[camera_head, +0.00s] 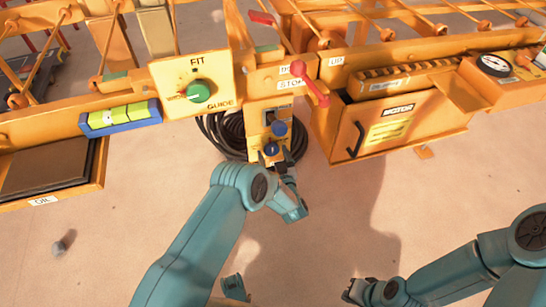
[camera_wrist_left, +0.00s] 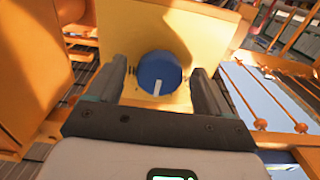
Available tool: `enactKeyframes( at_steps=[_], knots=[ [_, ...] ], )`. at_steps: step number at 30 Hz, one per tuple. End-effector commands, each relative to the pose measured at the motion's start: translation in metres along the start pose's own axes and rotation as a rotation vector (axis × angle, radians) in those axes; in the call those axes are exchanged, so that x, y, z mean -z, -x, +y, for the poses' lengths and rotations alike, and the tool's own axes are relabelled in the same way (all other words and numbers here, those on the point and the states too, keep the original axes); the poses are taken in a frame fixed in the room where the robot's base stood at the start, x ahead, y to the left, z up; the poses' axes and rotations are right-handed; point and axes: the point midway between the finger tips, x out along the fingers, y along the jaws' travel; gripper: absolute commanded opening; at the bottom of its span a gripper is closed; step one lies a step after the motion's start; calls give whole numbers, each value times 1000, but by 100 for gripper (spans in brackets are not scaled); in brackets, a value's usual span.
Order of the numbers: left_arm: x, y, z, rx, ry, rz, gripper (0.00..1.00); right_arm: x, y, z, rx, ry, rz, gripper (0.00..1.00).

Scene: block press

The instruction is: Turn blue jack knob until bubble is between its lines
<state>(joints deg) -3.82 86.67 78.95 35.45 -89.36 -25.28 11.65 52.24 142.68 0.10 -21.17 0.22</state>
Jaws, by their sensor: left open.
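Two blue knobs, an upper one (camera_head: 279,128) and a lower one (camera_head: 271,149), sit on a small orange post in the head view. My left gripper (camera_head: 284,163) is close by the lower one. In the left wrist view a blue knob (camera_wrist_left: 159,73) with a white pointer line lies between my open left fingers (camera_wrist_left: 163,92), with gaps at both sides. A level with a yellow-green vial (camera_head: 118,114) in a blue holder is at the left; its bubble is too small to place surely against its lines. My right gripper (camera_head: 358,291) is low, far from the knobs, its jaws unclear.
A green FIT GUIDE knob (camera_head: 198,91) is on a panel above. A red lever (camera_head: 310,84) stands beside the STOP label. An orange MOTOR box (camera_head: 398,118) is at the right. Coiled black hose (camera_head: 222,137) lies behind the post. The front floor is mostly clear.

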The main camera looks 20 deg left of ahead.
Motion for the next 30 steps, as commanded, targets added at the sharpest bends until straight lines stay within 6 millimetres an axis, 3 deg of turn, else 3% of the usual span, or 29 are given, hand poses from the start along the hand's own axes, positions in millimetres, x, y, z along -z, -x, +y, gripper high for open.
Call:
enactKeyframes(
  at_steps=[10, 15, 30],
  knots=[
    [1, -5, 0, 0, 0, 0, 77, 1, -1, 0, 0, 2, 5, 0],
    [0, -4, 0, 0, 0, 0, 25, 1, -1, 0, 0, 2, 5, 0],
    [0, -4, -1, 1, -126, 0, 25, 3, -4, 1, 1, 3, 10, 0]
  ],
)
